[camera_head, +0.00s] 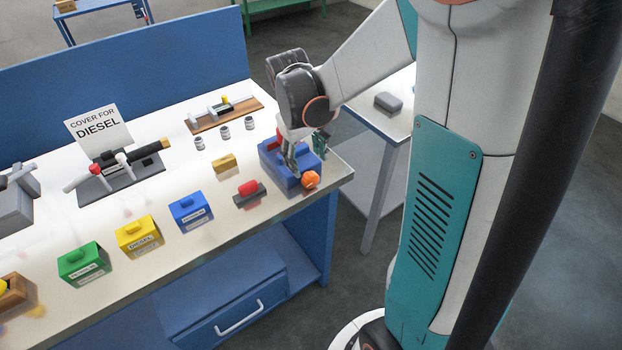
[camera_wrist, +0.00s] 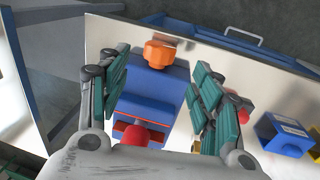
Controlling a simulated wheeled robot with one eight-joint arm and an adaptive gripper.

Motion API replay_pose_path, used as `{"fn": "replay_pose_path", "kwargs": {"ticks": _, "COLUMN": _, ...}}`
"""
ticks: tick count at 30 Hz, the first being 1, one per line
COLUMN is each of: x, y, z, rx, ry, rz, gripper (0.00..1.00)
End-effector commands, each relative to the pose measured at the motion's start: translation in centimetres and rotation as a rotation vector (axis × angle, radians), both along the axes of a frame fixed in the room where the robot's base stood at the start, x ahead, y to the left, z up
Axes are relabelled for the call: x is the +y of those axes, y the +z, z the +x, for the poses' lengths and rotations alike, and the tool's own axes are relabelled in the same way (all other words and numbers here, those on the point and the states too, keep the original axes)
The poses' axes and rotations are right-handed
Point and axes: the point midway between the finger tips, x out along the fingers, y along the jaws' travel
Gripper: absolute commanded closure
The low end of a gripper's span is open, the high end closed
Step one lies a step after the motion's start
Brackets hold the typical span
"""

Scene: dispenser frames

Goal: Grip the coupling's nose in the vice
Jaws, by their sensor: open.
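The blue vice (camera_head: 275,165) with its orange knob (camera_head: 310,180) stands at the bench's right end. In the wrist view the vice (camera_wrist: 152,85) lies between my fingers, knob (camera_wrist: 160,53) at the top. A red-edged jaw slot crosses its body. A red rounded piece (camera_wrist: 135,136) shows at that slot, partly hidden by my palm; I cannot tell whether it is the coupling's nose or is gripped. My gripper (camera_head: 305,157) is open above the vice; its fingers (camera_wrist: 158,82) stand apart on either side, and contact with the vice is unclear.
A red piece on a dark holder (camera_head: 249,195) lies left of the vice. Blue (camera_head: 190,212), yellow (camera_head: 139,236) and green (camera_head: 84,264) boxes line the front. Small grey cylinders (camera_head: 224,131) and a wooden-based fixture (camera_head: 222,115) stand behind. A side table (camera_head: 395,118) is at right.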

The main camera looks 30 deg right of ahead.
Motion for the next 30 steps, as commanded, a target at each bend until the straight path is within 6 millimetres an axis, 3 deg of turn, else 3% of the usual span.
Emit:
{"fn": "replay_pose_path", "kwargs": {"ticks": 1, "x": -0.2, "y": -1.4, "z": 0.1, "rx": 0.000, "ry": -0.001, "rz": 0.000, "gripper": 0.41}}
{"fn": "replay_pose_path", "kwargs": {"ticks": 6, "x": -0.6, "y": -4.5, "z": 0.0, "rx": 0.000, "ry": -0.001, "rz": 0.000, "gripper": 0.41}}
{"fn": "replay_pose_path", "kwargs": {"ticks": 12, "x": -1.0, "y": -6.9, "z": 0.1, "rx": 0.000, "ry": -0.001, "rz": 0.001, "gripper": 0.41}}
{"fn": "replay_pose_path", "kwargs": {"ticks": 25, "x": -1.2, "y": -7.7, "z": 0.0, "rx": 0.000, "ry": 0.000, "rz": 0.001, "gripper": 0.41}}
{"fn": "replay_pose_path", "kwargs": {"ticks": 26, "x": -1.2, "y": -7.7, "z": 0.0, "rx": 0.000, "ry": 0.000, "rz": 0.001, "gripper": 0.43}}
{"fn": "replay_pose_path", "kwargs": {"ticks": 30, "x": -1.2, "y": -7.7, "z": 0.0, "rx": 0.000, "ry": 0.000, "rz": 0.001, "gripper": 0.75}}
